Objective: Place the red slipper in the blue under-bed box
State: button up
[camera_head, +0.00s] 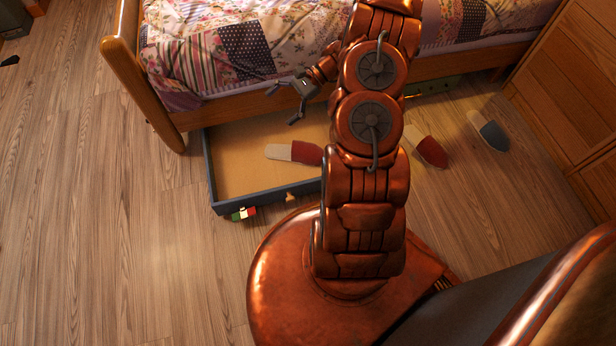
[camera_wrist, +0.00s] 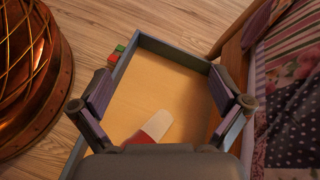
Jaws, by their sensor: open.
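A red slipper with a pale opening (camera_head: 293,153) lies inside the blue-sided under-bed box (camera_head: 211,178), on its tan floor. A second red slipper with a pale part (camera_head: 431,150) lies on the wooden floor, right of my arm. My gripper (camera_head: 282,106) is open and empty above the box, by the bed rail, apart from the slipper. The wrist view looks down into the box (camera_wrist: 172,51) between the spread fingers. The slipper in the box (camera_wrist: 156,126) shows there near the palm, partly hidden by my gripper. My arm hides the box's right part.
A blue slipper with a pale part (camera_head: 491,133) lies farther right, near the wooden cabinet (camera_head: 565,75). The bed (camera_head: 225,92) overhangs the back of the box. Small coloured blocks (camera_head: 243,213) lie outside the box's front edge.

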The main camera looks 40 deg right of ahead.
jog(key=s+a+r+n+g+h, duration=0.5)
jog(key=s+a+r+n, duration=0.5)
jog(key=a+r, duration=0.6)
jog(key=s+r+n+h, duration=0.3)
jog(key=s, duration=0.8)
jog(key=s+r+n+g+h, duration=0.1)
jog(key=s+r+n+h, duration=0.2)
jog(key=s, duration=0.8)
jog(key=shift+s+d+n+h, duration=0.15)
jog(key=shift+d+n+h, duration=0.15)
jog(key=shift+n+h, duration=0.25)
jog(key=shift+r, duration=0.25)
notch_tip(320, 180, up, 38)
jog(key=w+t+p, duration=0.1)
jog(key=p, duration=3.5)
jog(key=shift+w+f+t, duration=0.25)
jog(key=shift+w+t, duration=0.05)
jog(key=shift+t, duration=0.1)
